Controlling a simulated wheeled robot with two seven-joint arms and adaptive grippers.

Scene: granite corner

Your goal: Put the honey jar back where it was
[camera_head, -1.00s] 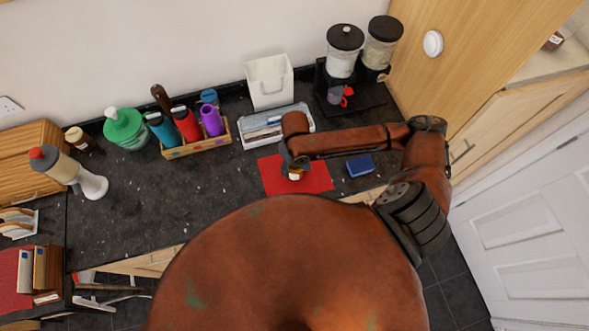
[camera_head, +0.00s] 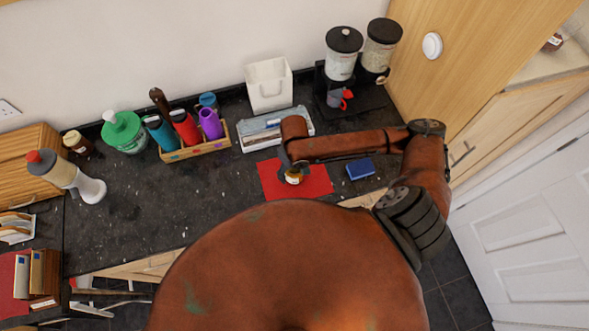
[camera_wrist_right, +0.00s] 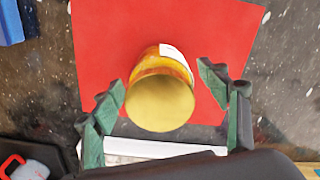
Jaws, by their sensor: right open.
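The honey jar (camera_wrist_right: 165,62), with a gold lid, amber sides and a white label patch, stands on the red mat (camera_wrist_right: 105,35) in the right wrist view. In the head view, the jar (camera_head: 293,179) shows only partly below my right gripper (camera_head: 294,167), on the red mat (camera_head: 318,182). My right gripper (camera_wrist_right: 161,80) is open in the wrist view, with one green-and-black finger on each side of the jar. Gaps show between the fingers and the jar. My left gripper is out of view.
A blue block (camera_head: 360,168) lies right of the mat. A light tray (camera_head: 275,129) and white holder (camera_head: 269,84) stand behind it. A bottle crate (camera_head: 196,150) is to the left, and a dispenser stand (camera_head: 352,97) at back right. Counter left of the mat is clear.

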